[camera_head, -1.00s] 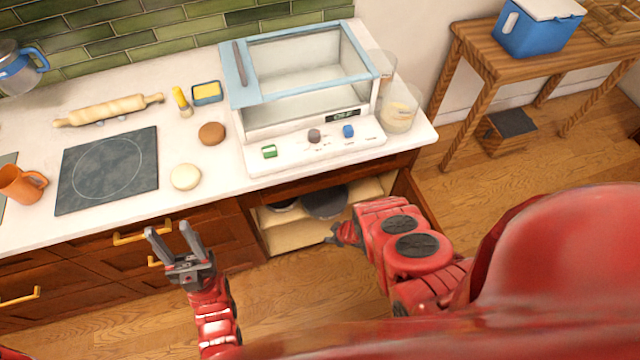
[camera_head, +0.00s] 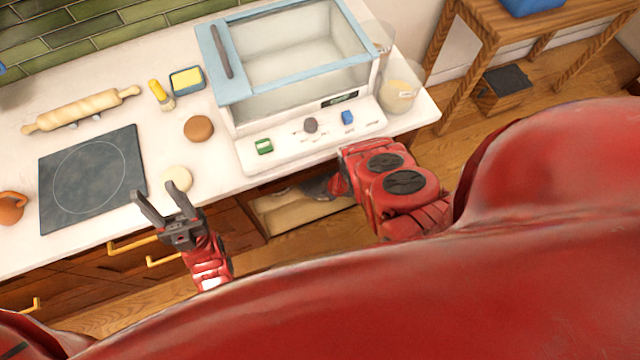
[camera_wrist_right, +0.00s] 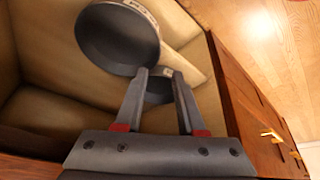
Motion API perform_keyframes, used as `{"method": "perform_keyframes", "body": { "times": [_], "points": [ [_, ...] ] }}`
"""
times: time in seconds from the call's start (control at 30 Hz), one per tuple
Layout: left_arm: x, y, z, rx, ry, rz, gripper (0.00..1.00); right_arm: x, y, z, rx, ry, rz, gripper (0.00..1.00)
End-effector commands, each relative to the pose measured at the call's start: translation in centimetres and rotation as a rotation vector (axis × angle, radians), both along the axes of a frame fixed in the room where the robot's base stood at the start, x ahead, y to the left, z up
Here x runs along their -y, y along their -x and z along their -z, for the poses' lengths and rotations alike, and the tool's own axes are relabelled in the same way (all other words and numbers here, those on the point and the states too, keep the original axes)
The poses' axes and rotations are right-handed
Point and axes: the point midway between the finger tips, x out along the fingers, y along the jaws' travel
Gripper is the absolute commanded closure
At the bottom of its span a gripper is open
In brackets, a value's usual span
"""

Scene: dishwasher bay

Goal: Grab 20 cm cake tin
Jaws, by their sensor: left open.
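Inside the open lower cabinet, the right wrist view shows a large dark round tin (camera_wrist_right: 117,42) and a second dark round piece (camera_wrist_right: 158,90), partly hidden behind my fingers. I cannot tell which is the 20 cm cake tin. My right gripper (camera_wrist_right: 158,72) is open, its fingertips just below the large tin in the picture, with the second piece showing between the fingers. Nothing is visibly clamped. In the head view, dark ware (camera_head: 315,187) shows under the counter edge, partly covered by my right arm. My left gripper (camera_head: 154,202) is open and empty, by the counter's front edge.
The cabinet's pale floor (camera_head: 300,212) is partly clear. A wooden front (camera_wrist_right: 245,100) borders the opening in the right wrist view. On the counter above stand a glass-walled appliance (camera_head: 300,60), a bun (camera_head: 199,128) and a rolling pin (camera_head: 82,108).

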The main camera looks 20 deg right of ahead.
Motion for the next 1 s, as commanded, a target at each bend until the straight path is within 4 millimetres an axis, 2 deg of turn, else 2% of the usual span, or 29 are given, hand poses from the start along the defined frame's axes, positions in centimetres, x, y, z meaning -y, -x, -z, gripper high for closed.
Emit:
{"method": "perform_keyframes", "body": {
  "times": [0.3, 0.7, 0.9, 1.0],
  "points": [
    [0.0, 0.0, 5.9, 0.000, 0.000, 0.000, 0.50, -1.0, -1.7, 5.7, 0.003, -0.002, -0.001, 0.61],
    [0.0, 0.0, 13.5, 0.000, 0.000, 0.000, 0.50, -2.4, -4.1, 12.2, 0.003, 0.001, -0.002, 0.61],
    [0.0, 0.0, 16.5, 0.000, 0.000, 0.000, 0.50, -3.0, -5.1, 14.6, 0.003, 0.000, -0.002, 0.61],
    [0.0, 0.0, 17.5, 0.000, 0.000, 0.000, 0.50, -3.2, -5.4, 15.3, 0.003, -0.001, -0.001, 0.61]
  ]
}}
